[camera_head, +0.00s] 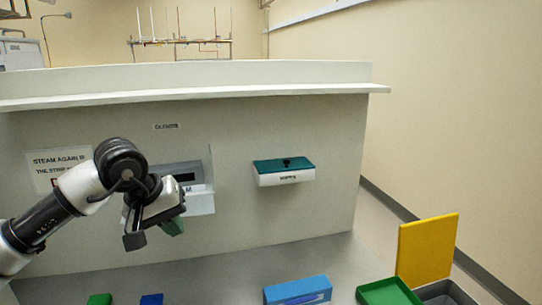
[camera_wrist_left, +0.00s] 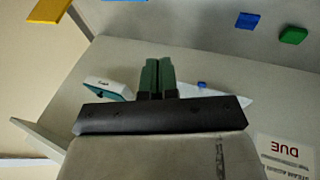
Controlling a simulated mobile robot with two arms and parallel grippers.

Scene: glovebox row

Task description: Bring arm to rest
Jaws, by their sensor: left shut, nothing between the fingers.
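My left arm comes in from the left in the head view, in front of the grey panel. Its gripper (camera_head: 173,227) hangs in front of the panel, above the bench, with the fingertips angled downward. In the left wrist view the two green fingers (camera_wrist_left: 158,75) lie side by side, shut, with nothing seen between them. My right gripper shows in neither view.
A white box with a teal lid (camera_head: 284,172) is fixed to the panel. A grey wall unit (camera_head: 200,195) is partly behind my left gripper.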

